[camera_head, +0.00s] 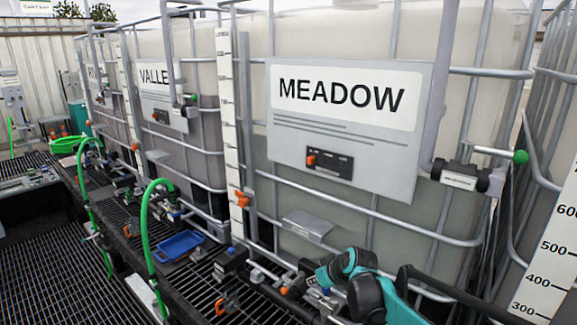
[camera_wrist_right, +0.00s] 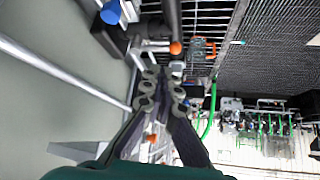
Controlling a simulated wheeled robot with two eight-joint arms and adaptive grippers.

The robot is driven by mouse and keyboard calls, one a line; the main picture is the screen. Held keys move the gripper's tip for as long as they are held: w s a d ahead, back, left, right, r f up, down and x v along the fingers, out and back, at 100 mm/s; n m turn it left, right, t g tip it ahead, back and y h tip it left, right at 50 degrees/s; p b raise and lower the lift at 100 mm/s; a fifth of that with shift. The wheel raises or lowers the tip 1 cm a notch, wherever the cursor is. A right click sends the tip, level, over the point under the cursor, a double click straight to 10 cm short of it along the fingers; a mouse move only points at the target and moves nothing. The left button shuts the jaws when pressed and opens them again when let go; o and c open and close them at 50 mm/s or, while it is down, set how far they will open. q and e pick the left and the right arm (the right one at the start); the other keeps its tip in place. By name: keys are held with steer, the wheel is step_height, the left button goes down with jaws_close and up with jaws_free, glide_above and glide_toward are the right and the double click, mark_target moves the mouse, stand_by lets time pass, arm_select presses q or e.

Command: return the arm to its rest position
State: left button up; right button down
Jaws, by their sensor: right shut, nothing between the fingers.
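My right arm enters the head view at the bottom right, low in front of the tote labelled MEADOW (camera_head: 345,95). Its teal and black links end in my right gripper (camera_head: 316,297), which is beside the pipework at the tote's foot and partly hard to make out. In the right wrist view the gripper (camera_wrist_right: 163,78) shows its two grey fingers closed together with nothing between them. An orange-tipped fitting (camera_wrist_right: 176,47) and a blue cap (camera_wrist_right: 111,12) show beyond the fingers. I cannot tell whether the fingers touch any fitting. My left gripper is not in view.
A second tote, VALLE (camera_head: 155,85), stands further left. A green hose (camera_head: 146,225) rises from the manifold near a blue tray (camera_head: 178,246). A green-tipped lever (camera_head: 520,157) sticks out at the right. The grating (camera_head: 65,275) at lower left is mostly clear.

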steer(key=s+d+f+m+h+b, duration=0.1)
steer(key=s+d+m, duration=0.1)
steer(key=s, duration=0.8)
steer(key=s+d+f+m+h+b, duration=0.1)
steer(key=s+d, duration=0.3)
steer(key=s, duration=0.7)
steer(key=s+d+f+m+h+b, duration=0.2)
steer(key=s+d+f+m+b, duration=0.1)
steer(key=s, duration=0.8)
steer(key=shift+d, duration=0.45)
